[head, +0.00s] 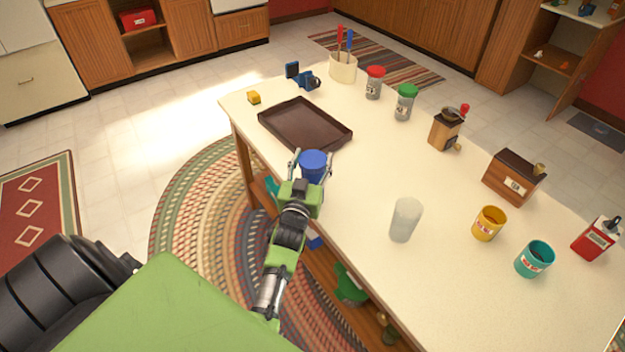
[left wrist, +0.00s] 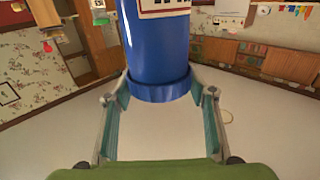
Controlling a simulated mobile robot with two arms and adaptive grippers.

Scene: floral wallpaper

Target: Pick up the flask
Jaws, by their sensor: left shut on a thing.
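The flask (head: 314,162) is a blue cylinder at the near edge of the cream table, just in front of the brown tray. In the left wrist view the flask (left wrist: 156,45) rises between the fingers, with a wider band at its lower end and part of a pale label at the top of the picture. My left gripper (head: 311,168) is shut on it, and the fingers (left wrist: 165,98) touch both sides of the band. I cannot tell whether the flask rests on the table or is lifted. My right gripper is not in view.
The brown tray (head: 305,125) lies close behind the flask. A frosted glass (head: 405,219) stands to the right. Yellow (head: 489,223) and teal (head: 534,259) mugs, a wooden box (head: 513,178), a grinder (head: 445,130) and shakers (head: 404,102) stand farther off. The table's middle is clear.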

